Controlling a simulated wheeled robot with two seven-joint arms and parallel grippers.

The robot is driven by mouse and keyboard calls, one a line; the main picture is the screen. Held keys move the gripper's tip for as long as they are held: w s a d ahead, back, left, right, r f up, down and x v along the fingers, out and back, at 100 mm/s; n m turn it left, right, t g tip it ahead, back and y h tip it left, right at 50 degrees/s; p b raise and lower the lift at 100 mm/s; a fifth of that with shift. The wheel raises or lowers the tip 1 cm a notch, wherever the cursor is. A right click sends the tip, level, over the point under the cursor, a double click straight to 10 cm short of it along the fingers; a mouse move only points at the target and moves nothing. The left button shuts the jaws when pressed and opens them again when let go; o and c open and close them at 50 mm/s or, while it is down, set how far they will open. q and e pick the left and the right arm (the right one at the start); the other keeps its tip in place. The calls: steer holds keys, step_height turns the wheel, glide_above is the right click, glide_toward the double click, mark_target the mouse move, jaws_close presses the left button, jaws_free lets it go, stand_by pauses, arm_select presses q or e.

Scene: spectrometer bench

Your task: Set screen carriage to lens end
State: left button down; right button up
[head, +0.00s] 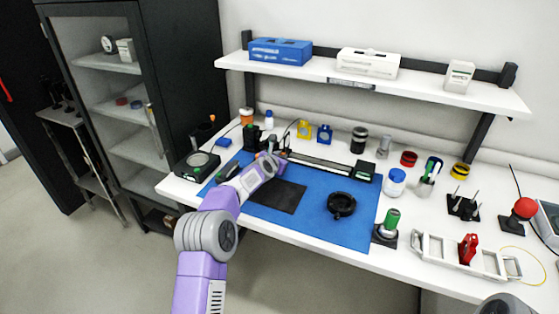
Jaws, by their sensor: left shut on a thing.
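A long dark optical rail (322,163) with a pale top strip lies along the back of the blue mat. A dark block with a green part (362,171) sits at its right end. Another dark upright piece (248,138) stands at its left end. My left gripper (274,154) is at the left part of the rail, shut on a small dark upright piece, seemingly the screen carriage (284,144). My own gripper and wrist hide most of it and the rail beside it.
A blue mat (310,225) bears a dark flat sheet (278,197) and a black ring (341,205). Yellow and blue holders (324,133) and jars stand behind the rail. A white tray (462,256) and red-topped stand (523,209) are at right. A shelf (400,92) overhangs the back.

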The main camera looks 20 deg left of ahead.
arm_select(q)
steer(key=shift+a+f, duration=0.1)
steer(key=shift+a, duration=0.35)
steer(key=c, duration=1)
jaws_free()
steer(key=shift+s+r, duration=0.3)
steer(key=shift+s, duration=0.2)
steer(key=shift+v, duration=3.15)
